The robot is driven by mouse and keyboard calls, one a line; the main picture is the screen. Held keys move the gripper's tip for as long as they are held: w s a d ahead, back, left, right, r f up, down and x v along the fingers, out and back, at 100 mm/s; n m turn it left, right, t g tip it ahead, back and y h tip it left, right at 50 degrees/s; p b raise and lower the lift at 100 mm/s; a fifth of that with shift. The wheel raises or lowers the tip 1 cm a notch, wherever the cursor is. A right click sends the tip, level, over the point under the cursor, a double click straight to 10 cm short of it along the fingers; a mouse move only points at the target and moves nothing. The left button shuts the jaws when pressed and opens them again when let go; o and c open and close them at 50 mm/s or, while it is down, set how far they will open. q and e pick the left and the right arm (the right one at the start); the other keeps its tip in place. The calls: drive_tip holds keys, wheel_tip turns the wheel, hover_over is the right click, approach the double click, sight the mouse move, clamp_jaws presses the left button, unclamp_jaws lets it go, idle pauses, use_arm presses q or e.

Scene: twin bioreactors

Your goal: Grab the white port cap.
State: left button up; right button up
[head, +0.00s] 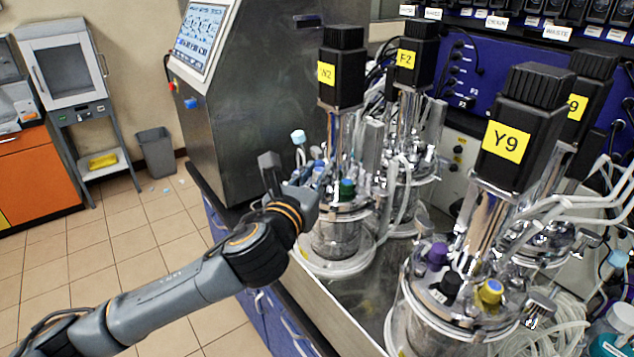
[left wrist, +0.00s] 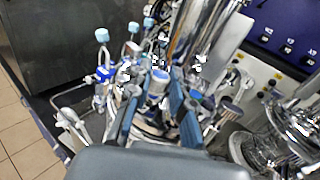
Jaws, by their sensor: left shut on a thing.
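My left gripper (head: 298,188) reaches in from the left to the lid of the vessel under the black motor labelled N2 (head: 342,68). In the left wrist view its two blue-grey fingers (left wrist: 158,108) stand on both sides of a small white cap with a bluish top (left wrist: 158,80). The gripper is shut on this cap, which appears to be the white port cap. The cap is low among the lid fittings; I cannot tell whether it is still seated on its port. In the head view the gripper and fittings hide it. My right gripper is not in view.
A green cap (head: 347,188) is on the same lid, close to the gripper. Purple (head: 437,256), black (head: 449,286) and yellow (head: 491,291) caps are on the Y9 vessel. Metal tubes and pale hoses crowd the lids. A grey console (head: 235,100) stands behind.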

use_arm(q)
drive_tip(key=p+v, duration=0.8)
drive_tip(key=v, duration=0.9)
drive_tip(key=shift+s+f, duration=0.35)
drive_tip(key=shift+f, duration=0.15)
